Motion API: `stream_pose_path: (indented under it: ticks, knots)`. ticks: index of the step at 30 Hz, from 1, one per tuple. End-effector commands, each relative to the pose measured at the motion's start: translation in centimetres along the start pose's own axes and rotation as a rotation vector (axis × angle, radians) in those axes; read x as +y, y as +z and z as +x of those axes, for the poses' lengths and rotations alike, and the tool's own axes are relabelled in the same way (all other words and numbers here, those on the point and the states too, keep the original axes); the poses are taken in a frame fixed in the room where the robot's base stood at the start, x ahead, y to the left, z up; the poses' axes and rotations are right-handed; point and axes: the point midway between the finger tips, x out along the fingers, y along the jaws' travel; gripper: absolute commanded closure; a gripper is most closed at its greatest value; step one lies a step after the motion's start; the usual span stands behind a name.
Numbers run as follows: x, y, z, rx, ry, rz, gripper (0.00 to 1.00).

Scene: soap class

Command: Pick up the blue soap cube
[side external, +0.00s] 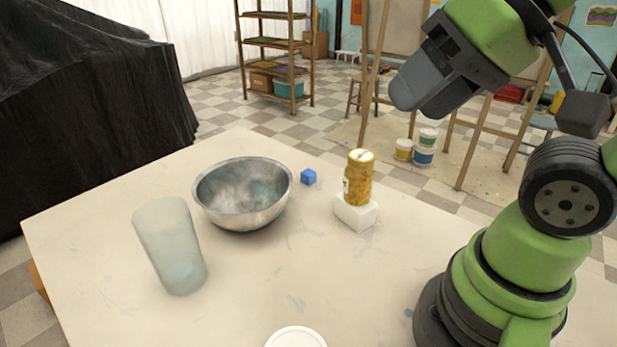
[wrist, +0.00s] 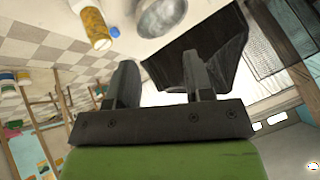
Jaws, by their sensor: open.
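The small blue soap cube (side external: 308,177) lies on the table just right of the metal bowl (side external: 243,193) in the side view. My gripper (side external: 400,97) is raised high above the right side of the table, well apart from the cube. In the wrist view its two dark fingers (wrist: 159,82) stand apart with nothing between them, so it is open and empty.
A yellow-brown jar (side external: 358,180) stands on a white block (side external: 356,212) right of the cube. A frosted cup (side external: 170,245) stands front left. A white round object (side external: 295,338) is at the front edge. The table (side external: 260,285) is clear between them.

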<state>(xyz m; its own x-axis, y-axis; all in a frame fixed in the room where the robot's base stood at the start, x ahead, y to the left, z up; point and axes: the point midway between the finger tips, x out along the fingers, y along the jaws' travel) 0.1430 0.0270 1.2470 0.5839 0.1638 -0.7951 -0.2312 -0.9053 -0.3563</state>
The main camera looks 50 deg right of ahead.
Motion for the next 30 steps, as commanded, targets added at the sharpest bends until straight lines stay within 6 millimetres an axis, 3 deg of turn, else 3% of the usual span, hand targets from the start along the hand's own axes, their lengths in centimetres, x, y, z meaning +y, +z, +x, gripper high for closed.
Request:
stream_pose_path:
  ticks: [5, 8, 14, 21, 25, 30]
  knots:
    - [0.0, -1.0, 0.3, -0.011, 0.025, -0.056, 0.53]
    - [0.1, -3.1, 1.1, -0.038, 0.076, -0.181, 0.53]
    - [1.0, -9.3, 5.1, -0.147, 0.202, -0.579, 0.53]
    - [3.8, -15.1, 12.8, -0.346, 0.294, -1.079, 0.53]
    - [6.2, -16.9, 17.9, -0.478, 0.305, -1.351, 0.53]
    - [9.8, -17.7, 24.6, -0.656, 0.278, -1.684, 0.53]
